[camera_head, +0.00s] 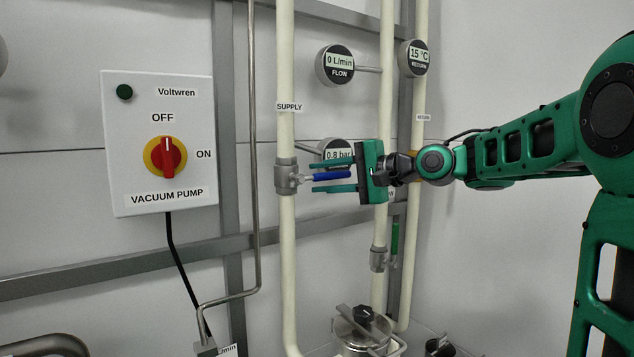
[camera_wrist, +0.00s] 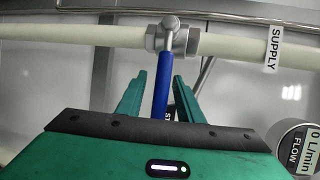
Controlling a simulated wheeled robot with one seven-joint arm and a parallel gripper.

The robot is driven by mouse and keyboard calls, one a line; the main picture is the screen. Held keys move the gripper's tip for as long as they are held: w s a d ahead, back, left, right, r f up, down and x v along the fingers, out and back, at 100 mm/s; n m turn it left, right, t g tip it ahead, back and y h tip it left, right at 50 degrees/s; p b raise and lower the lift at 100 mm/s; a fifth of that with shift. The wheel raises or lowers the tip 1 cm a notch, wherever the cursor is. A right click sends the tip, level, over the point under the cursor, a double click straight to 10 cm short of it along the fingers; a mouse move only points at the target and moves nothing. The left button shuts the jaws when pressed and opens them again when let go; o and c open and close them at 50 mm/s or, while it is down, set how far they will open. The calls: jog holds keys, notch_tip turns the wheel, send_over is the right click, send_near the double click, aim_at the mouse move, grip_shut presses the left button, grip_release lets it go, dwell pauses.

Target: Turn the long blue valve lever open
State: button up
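The blue valve lever (camera_head: 331,176) sticks out sideways to the right from its grey metal valve (camera_head: 287,176) on the upright SUPPLY pipe (camera_head: 287,130). It lies across the pipe's line. My gripper (camera_head: 312,177) reaches in from the right with its two green fingers open, one above and one below the lever. In the wrist view the blue lever (camera_wrist: 161,95) runs between the open fingers of my gripper (camera_wrist: 160,78), with a gap visible on the left side. The lever's near end is hidden behind the gripper body.
A flow gauge (camera_head: 335,65) reads 0 L/min. A green-handled valve (camera_head: 378,258) is lower right. The vacuum pump switch box (camera_head: 160,110) is at the left. Steel frame rails stand behind the pipes.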

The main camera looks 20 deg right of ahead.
jog(key=shift+w+a+f, duration=0.1)
jog(key=shift+w+a, duration=0.35)
jog(key=shift+w, duration=0.05)
grip_shut()
jog(key=shift+a, duration=0.15)
